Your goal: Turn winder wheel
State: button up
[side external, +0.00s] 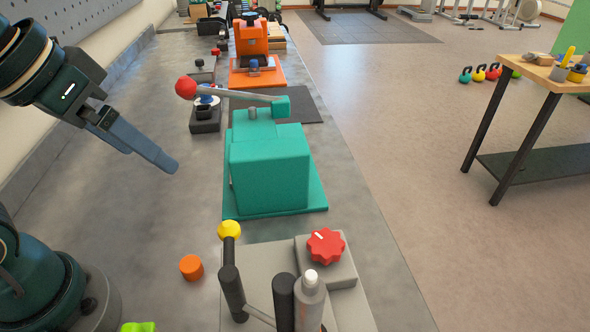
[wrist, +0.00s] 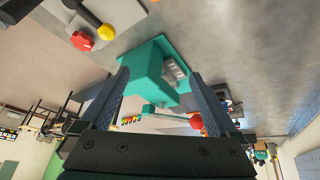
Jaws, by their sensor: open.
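I cannot tell for sure which part is the winder wheel. A teal block machine (side external: 270,165) carries a crank-like lever (side external: 240,95) with a red ball (side external: 186,88) at its left end. A red lobed knob (side external: 326,246) sits on a grey block at the front; it also shows in the wrist view (wrist: 80,40). My gripper (side external: 168,162) hangs in the air left of the teal machine, pointing down and right. In the wrist view my gripper (wrist: 158,73) is open, and the teal machine (wrist: 150,73) shows between the fingers, apart from them. Nothing is held.
A yellow-topped lever (side external: 230,231) and a grey bottle (side external: 310,302) stand at the front. An orange cylinder (side external: 191,267) lies near my base. An orange machine (side external: 252,40) stands further back. The grey bench (side external: 140,220) is clear left of the teal machine.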

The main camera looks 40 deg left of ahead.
jog(key=w+d+r+n, duration=0.2)
jog(key=w+r+n, duration=0.1)
jog(key=w+r, duration=0.2)
jog(key=m+g, duration=0.2)
jog(key=g, duration=0.4)
send_over(326, 242)
notch_tip(326, 242, down, 14)
jog(key=shift+f, duration=2.5)
